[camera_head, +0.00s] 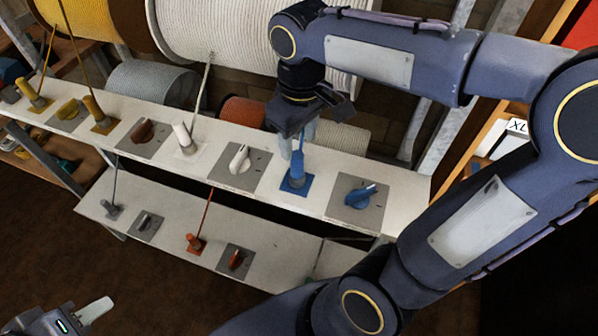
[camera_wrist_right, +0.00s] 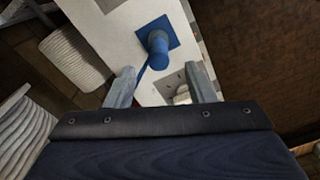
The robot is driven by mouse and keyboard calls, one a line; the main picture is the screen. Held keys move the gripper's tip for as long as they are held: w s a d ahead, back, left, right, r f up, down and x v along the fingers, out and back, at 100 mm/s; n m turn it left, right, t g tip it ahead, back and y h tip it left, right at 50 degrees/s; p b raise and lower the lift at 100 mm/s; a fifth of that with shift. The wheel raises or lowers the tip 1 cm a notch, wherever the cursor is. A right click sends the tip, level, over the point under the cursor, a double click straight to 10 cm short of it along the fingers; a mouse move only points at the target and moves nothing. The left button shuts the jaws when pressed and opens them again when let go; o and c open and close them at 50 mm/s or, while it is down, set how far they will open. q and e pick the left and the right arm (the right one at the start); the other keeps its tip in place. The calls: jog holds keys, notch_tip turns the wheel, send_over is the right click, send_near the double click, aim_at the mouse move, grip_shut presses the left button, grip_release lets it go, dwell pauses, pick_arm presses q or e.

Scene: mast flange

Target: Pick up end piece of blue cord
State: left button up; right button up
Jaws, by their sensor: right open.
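The end piece of the blue cord (camera_head: 297,170) stands upright on a blue square on the upper white shelf in the head view. In the right wrist view the blue end piece (camera_wrist_right: 158,45) lies just beyond and between the fingertips, with a thin blue cord running back from it. My right gripper (camera_head: 299,133) hangs over the shelf above the end piece, and its fingers in the right wrist view (camera_wrist_right: 163,80) are apart with nothing held between them. My left gripper (camera_head: 75,318) is partly in view at the bottom left, away from the shelf; only one pale finger shows clearly.
A blue fitting on a grey plate (camera_head: 358,198) is to the right, and a white fitting on a grey plate (camera_head: 240,160) to the left. A white cord end piece (camera_head: 186,140) stands further left. Large cord spools (camera_head: 230,35) are behind the upper shelf (camera_head: 325,190). A lower shelf (camera_head: 170,225) holds more fittings.

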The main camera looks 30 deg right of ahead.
aim_at(297, 155)
jog(key=shift+w+a+f, duration=0.1)
jog(key=shift+w+f, duration=0.15)
jog(key=shift+w, duration=0.05)
notch_tip(297, 155, down, 7)
jog(key=shift+f, duration=0.15)
grip_shut()
dwell(0.3)
